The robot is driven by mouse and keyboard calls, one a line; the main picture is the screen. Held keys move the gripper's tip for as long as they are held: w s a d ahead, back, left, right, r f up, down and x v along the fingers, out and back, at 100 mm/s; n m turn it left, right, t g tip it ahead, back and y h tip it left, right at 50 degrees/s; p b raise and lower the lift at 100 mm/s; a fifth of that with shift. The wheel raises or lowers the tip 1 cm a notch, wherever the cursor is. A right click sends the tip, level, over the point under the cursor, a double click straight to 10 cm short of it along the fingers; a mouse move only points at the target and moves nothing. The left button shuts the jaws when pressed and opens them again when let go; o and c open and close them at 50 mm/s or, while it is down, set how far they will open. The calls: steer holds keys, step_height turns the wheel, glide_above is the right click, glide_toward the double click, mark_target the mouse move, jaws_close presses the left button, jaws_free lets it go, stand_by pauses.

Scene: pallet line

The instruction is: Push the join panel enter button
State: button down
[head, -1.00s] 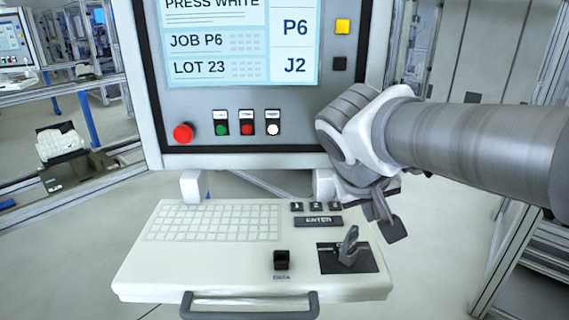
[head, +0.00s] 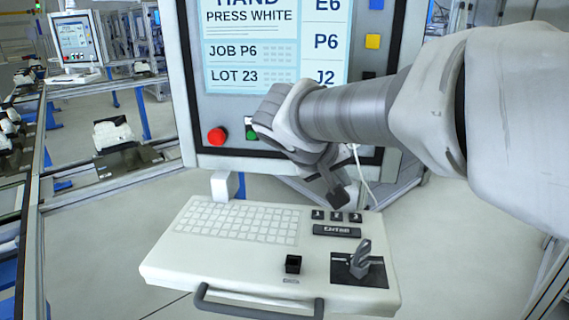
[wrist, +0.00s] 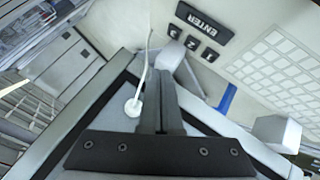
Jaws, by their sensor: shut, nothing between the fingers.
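The dark ENTER button (head: 336,231) is a wide bar on the pale keyboard shelf (head: 215,260), below three small numbered keys (head: 336,216). The ENTER button also shows at the top of the wrist view (wrist: 203,23), with the numbered keys (wrist: 191,43) beside it. My gripper (head: 340,196) is shut and empty. In the head view it hangs just above and behind the numbered keys, in front of the panel's lower edge. In the wrist view its fingers (wrist: 165,75) point toward the shelf, apart from the ENTER button.
The upright panel (head: 270,165) has a screen, a red button (head: 217,136) and a green button (head: 252,133); my arm hides others. A lever (head: 361,258) and a small black block (head: 293,264) stand on the shelf. A handle (head: 258,307) runs along its front.

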mark_target(335, 234)
steer(key=shift+f, duration=0.15)
step_height(335, 234, down, 8)
steer(key=b, duration=0.6)
steer(key=shift+f+b, duration=0.3)
steer(key=shift+b, duration=0.05)
stand_by(1.8)
steer(key=shift+f+b, duration=0.45)
steer(key=shift+b, duration=0.25)
steer(key=shift+f+b, duration=0.5)
steer(key=shift+b, duration=0.1)
stand_by(0.4)
steer(key=shift+r, duration=0.1)
steer(key=shift+r+p, duration=0.5)
steer(key=shift+r, duration=0.35)
